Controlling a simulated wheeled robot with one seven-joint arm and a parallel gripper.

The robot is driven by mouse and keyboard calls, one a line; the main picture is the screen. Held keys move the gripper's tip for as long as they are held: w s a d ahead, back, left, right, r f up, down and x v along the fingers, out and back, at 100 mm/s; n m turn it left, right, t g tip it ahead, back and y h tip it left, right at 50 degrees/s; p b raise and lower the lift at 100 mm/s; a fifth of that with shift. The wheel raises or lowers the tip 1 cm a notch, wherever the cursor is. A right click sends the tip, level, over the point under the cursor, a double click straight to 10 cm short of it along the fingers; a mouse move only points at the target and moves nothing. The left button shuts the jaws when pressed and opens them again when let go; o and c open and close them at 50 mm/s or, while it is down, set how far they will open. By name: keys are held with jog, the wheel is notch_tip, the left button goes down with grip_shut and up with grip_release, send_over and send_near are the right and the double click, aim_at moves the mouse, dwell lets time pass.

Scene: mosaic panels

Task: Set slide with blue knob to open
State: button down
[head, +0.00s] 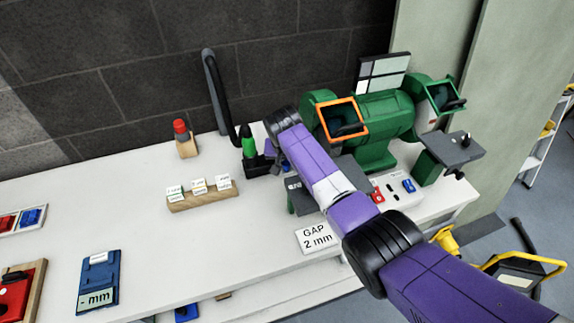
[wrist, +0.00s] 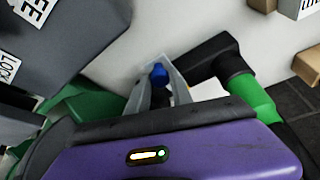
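A small blue knob (wrist: 159,74) shows in the wrist view, between the tips of my gripper (wrist: 160,80). The two grey fingers stand on either side of it. I cannot tell whether they touch or squeeze it. The slide that bears the knob is mostly hidden by the fingers and my purple wrist. In the head view, my arm reaches over the bench beside the green grinder (head: 378,118) and hides the fingers. A black duct with a green sleeve (head: 248,143) stands just left of my wrist; the sleeve also shows in the wrist view (wrist: 252,97).
A sign reading "GAP 2 mm" (head: 317,237) lies near the bench's front edge. A wooden block with labels (head: 203,195) and a red-topped block (head: 184,140) stand to the left. A blue "mm" gauge (head: 99,281) lies farther left. The bench (head: 140,205) is clear between these.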

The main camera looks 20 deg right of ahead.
jog(key=shift+s+f, duration=0.1)
jog(key=shift+s, duration=0.1)
jog(key=c, duration=1.1)
grip_release()
jog(key=shift+c, duration=0.2)
jog(key=shift+s+a+r, duration=0.1)
jog(key=shift+s+r, duration=0.05)
jog(key=shift+r, duration=0.45)
jog(key=v, duration=0.6)
jog(key=shift+s+r, duration=0.2)
jog(key=shift+r, duration=0.15)
jog(key=shift+w, duration=0.1)
